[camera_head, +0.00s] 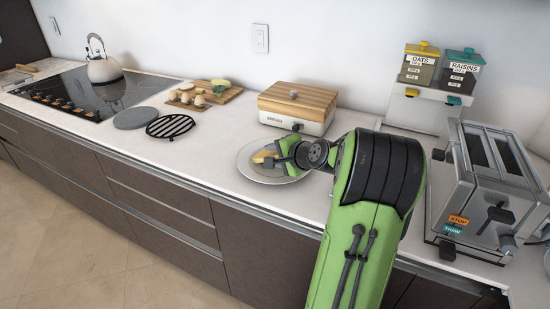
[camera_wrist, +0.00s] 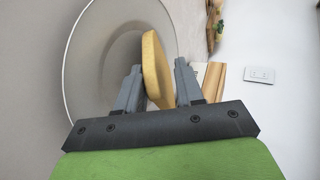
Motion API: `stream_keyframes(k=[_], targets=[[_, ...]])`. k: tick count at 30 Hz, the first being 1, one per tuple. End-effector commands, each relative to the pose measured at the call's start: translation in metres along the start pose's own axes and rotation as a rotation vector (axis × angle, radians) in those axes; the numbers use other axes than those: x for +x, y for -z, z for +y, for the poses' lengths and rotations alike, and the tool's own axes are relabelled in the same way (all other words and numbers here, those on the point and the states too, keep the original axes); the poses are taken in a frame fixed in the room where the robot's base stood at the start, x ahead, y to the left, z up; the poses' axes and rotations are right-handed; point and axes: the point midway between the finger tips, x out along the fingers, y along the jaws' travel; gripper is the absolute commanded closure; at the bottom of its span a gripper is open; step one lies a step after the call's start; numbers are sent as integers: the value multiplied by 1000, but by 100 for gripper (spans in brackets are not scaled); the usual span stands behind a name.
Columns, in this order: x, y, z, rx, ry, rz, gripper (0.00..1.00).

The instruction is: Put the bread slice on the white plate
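The bread slice (camera_head: 262,157) is a tan, rounded slice over the round pale plate (camera_head: 243,168) in the head view. My gripper (camera_head: 279,160) reaches in from the right over the plate. The plate (camera_wrist: 68,75) fills the space behind and left of the slice there. Whether the slice's lower edge touches the plate is hard to tell.
A wood-lidded bread box (camera_head: 298,103) stands behind the plate. A silver toaster (camera_head: 485,190) is at the right, with jars (camera_head: 420,65) on a white box behind it. A cutting board with food (camera_head: 205,93), a black rack (camera_head: 170,126) and a stove with kettle (camera_head: 103,68) lie left.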

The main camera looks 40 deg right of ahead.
Motion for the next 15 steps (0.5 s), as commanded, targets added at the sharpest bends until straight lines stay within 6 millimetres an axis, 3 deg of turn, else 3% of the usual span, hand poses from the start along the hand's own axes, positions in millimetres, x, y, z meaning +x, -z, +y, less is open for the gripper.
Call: stream_keyframes(k=[15], targets=[[-68,1,-2,1,-1,3,63]])
